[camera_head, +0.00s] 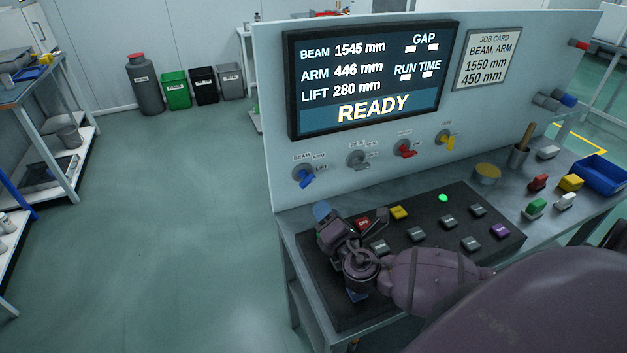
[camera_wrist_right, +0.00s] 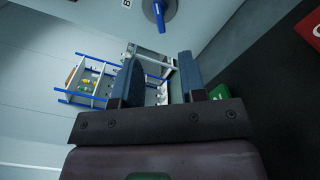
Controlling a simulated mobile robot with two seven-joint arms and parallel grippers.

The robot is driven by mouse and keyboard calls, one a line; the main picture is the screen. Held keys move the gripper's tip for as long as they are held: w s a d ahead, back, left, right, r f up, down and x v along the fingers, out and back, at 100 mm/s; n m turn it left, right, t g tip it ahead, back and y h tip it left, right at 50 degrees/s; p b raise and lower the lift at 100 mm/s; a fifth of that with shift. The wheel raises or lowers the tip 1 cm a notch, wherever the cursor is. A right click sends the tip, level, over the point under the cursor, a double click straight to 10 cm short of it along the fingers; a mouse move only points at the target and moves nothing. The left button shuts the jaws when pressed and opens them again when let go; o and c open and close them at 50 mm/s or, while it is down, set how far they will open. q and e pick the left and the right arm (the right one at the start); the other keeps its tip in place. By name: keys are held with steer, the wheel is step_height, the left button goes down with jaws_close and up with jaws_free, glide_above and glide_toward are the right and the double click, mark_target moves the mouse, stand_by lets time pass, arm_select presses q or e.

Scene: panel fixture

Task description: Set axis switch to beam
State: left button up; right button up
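The axis switch (camera_head: 304,177) is a blue lever knob on a round grey plate, low at the left of the upright panel. BEAM, ARM and LIFT are lettered around it; which mark it points to is hard to tell. It also shows in the right wrist view (camera_wrist_right: 160,20), at the top edge. My right gripper (camera_head: 350,214) is over the left of the black button pad, in front of and below the switch, apart from it. In the right wrist view its two blue-grey fingers (camera_wrist_right: 160,72) stand apart with nothing between them. My left gripper is not in view.
The display (camera_head: 370,75) reads BEAM 1545, ARM 446, LIFT 280 and READY. A job card (camera_head: 487,58) asks BEAM, ARM, 1550 and 450. Grey, red and yellow (camera_head: 446,140) switches sit right of the axis switch. Several buttons cover the black pad (camera_head: 335,310); a blue bin (camera_head: 603,175) stands right.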

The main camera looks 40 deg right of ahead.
mark_target(309, 183)
steer(key=x, duration=1)
steer(key=shift+w, duration=0.4)
jaws_close()
